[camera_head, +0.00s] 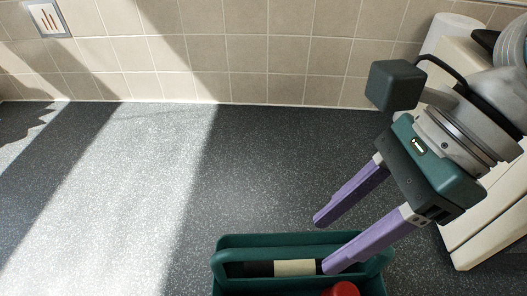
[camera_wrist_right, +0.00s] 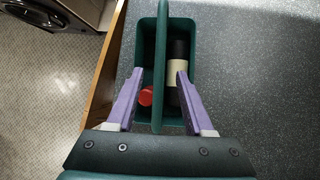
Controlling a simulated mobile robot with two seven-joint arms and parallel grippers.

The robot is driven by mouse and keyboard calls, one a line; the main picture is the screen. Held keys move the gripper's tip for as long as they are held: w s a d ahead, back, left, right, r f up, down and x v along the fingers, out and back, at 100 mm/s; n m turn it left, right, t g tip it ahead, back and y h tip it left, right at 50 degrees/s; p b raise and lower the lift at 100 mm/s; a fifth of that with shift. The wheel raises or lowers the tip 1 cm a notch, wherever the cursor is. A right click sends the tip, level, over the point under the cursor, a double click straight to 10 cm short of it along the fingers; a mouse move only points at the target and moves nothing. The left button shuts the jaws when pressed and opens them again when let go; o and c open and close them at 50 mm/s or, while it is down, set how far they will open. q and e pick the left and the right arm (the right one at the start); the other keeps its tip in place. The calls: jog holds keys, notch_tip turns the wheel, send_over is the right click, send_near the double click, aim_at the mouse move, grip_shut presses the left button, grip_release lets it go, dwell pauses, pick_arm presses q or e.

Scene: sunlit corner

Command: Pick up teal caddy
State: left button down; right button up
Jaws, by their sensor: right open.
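The teal caddy (camera_head: 228,258) stands on the dark speckled counter at the bottom of the head view, cut off by the frame edge. Its handle bar runs lengthwise over the middle in the right wrist view (camera_wrist_right: 161,50). Inside lie a dark bottle with a cream label (camera_head: 295,267) and a red-topped item (camera_head: 342,289). My right gripper (camera_head: 320,245) is open, its purple fingers at the caddy. In the wrist view the fingers (camera_wrist_right: 158,75) are on either side of the handle, apart from it. My left gripper is out of view.
The counter (camera_head: 190,180) is clear to the left and behind the caddy, up to the tiled wall (camera_head: 230,50). A white roll (camera_head: 450,35) and a cream object (camera_head: 480,235) stand at the right. The wrist view shows the wooden counter edge (camera_wrist_right: 105,75) close beside the caddy.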

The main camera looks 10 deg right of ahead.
aim_at(300, 257)
jog(key=shift+x, duration=1.1)
jog(key=x, duration=0.2)
jog(key=p+x, duration=0.1)
jog(key=x, duration=0.2)
jog(key=shift+a+r, duration=0.15)
jog(key=shift+a, duration=0.2)
jog(key=shift+a+f, duration=0.1)
jog(key=shift+f, duration=0.15)
jog(key=shift+c, duration=0.4)
grip_shut()
jog(key=shift+r, duration=0.1)
